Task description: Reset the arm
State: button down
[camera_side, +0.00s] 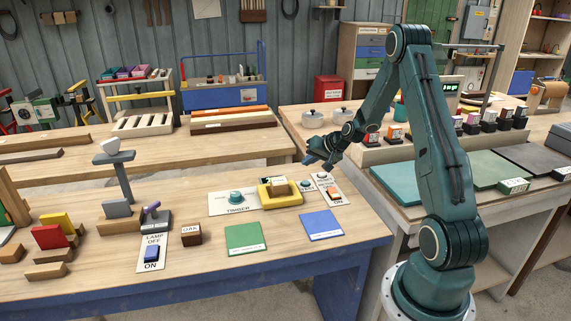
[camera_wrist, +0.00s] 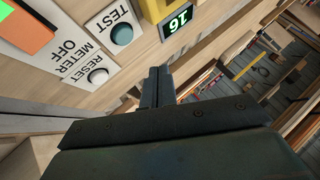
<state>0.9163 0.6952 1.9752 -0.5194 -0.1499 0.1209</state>
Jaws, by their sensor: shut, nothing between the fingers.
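My dark green arm stands at the right of the side view. My gripper (camera_side: 322,161) is above the back right part of the front bench, over the panel with the ON switch. In the wrist view my gripper (camera_wrist: 158,72) shows its fingers together, with nothing between them. A green display (camera_wrist: 178,22) reads 16. My gripper is apart from all of these.
The front bench (camera_side: 285,262) holds a yellow meter block (camera_side: 268,198), a timer knob (camera_side: 236,197), a green mat (camera_side: 246,238), a blue mat (camera_side: 321,225), a lamp switch (camera_side: 152,252) and several coloured blocks at left. A second bench stands behind and to the right.

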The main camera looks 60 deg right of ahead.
jog(key=shift+w+a+r, duration=0.1)
jog(key=shift+a+r, duration=0.25)
jog(key=s+a+r+n+g+y, duration=0.1)
jog(key=s+a+r+n, duration=0.15)
jog(key=a+r, duration=0.7)
jog(key=s+a+r+n+g, duration=0.15)
jog(key=a+r+n, duration=0.25)
jog(key=a+r, duration=0.55)
jog(key=s+a+r+n, duration=0.1)
jog(key=s+a+n, duration=0.1)
jog(key=s+a, duration=0.5)
jog(key=s+a+r+n, duration=0.1)
jog(key=s+a+n, duration=0.1)
jog(key=s+a, duration=0.5)
jog(key=s+g, duration=0.1)
jog(key=s, duration=0.5)
jog(key=shift+s+a, duration=0.15)
jog(key=shift+s, duration=0.2)
jog(key=shift+r, duration=0.1)
